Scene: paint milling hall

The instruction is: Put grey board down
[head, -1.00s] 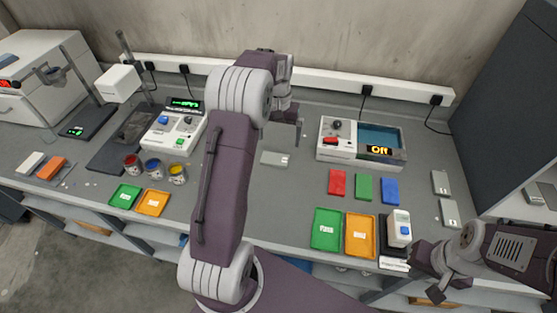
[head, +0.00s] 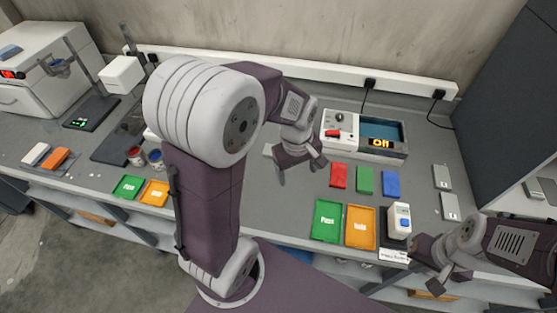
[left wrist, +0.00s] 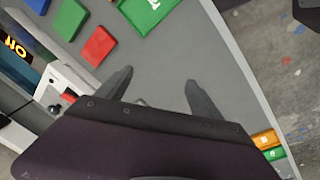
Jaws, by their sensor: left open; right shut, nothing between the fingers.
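A light grey board (head: 267,150) lies flat on the bench in the head view, mostly hidden behind my left gripper. My left gripper (head: 300,170) is above the bench just right of this board, left of the red plate. Its two fingers are apart and nothing shows between them; they also show in the left wrist view (left wrist: 158,88), over bare bench. Two more grey boards, an upper one (head: 442,177) and a lower one (head: 450,206), lie at the right of the bench. My right gripper (head: 426,268) is shut and empty at the front edge, lower right.
A tester reading "Off" (head: 380,143) stands at the back. Red (head: 339,176), green (head: 364,180) and blue (head: 391,184) plates lie before it. Green (head: 327,221) and orange (head: 360,227) trays and a small white device (head: 399,220) are at the front.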

